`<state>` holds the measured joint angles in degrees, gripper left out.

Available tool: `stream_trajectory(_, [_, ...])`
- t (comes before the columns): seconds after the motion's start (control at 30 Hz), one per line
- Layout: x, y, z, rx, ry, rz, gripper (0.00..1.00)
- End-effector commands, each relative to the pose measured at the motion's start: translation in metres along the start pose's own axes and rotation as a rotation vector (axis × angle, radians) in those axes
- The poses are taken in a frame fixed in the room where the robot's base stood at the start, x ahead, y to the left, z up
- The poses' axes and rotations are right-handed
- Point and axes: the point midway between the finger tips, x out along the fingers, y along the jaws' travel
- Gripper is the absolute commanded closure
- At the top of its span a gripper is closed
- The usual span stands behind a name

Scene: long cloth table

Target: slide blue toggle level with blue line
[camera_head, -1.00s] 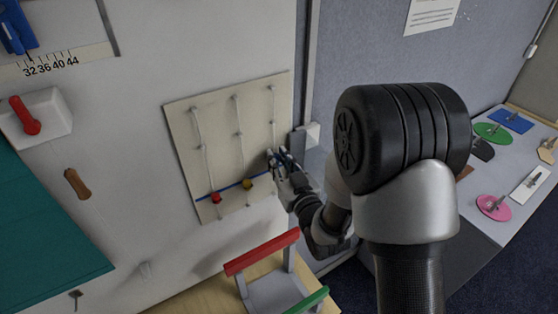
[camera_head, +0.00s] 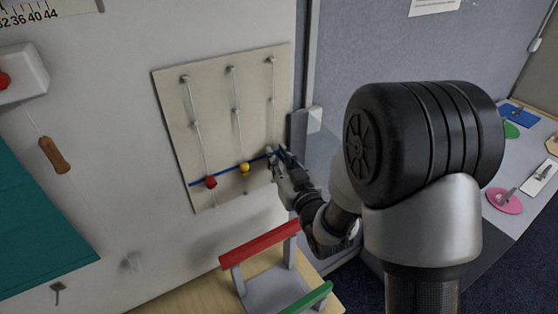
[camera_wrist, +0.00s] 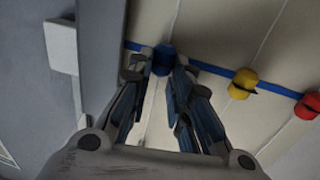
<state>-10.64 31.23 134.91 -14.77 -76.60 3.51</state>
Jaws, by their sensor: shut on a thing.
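A beige board (camera_head: 170,100) on the wall carries three thin upright rods and a slanting-looking blue line (camera_head: 226,173). The red toggle (camera_head: 211,182) and yellow toggle (camera_head: 245,168) sit on the line; they also show in the wrist view, the yellow one (camera_wrist: 243,83) nearer and the red one (camera_wrist: 308,105) at the right edge. My gripper (camera_head: 276,156) is at the lower part of the right rod and hides the toggle there. In the wrist view my gripper (camera_wrist: 160,68) is shut on the blue toggle (camera_wrist: 163,57), which appears level with the blue line (camera_wrist: 207,68).
A frame with a red bar (camera_head: 259,249) and a green bar (camera_head: 309,297) stands below the board. A grey partition (camera_head: 345,45) and a white box (camera_head: 314,120) are close right of the board. A wooden handle (camera_head: 54,155) hangs at left.

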Motion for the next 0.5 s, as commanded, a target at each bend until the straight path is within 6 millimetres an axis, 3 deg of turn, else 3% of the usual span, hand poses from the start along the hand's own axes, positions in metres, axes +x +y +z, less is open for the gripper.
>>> stream_trajectory(0.13, [0.0001, 0.0, -0.0009, 0.0, -0.001, 0.0, 1.0])
stream_trajectory(0.17, [0.0001, 0.0, -0.0009, 0.0, -0.001, 0.0, 0.81])
stream_trajectory(0.5, [0.0, 0.0, -0.0007, 0.0, -0.001, 0.0, 0.6])
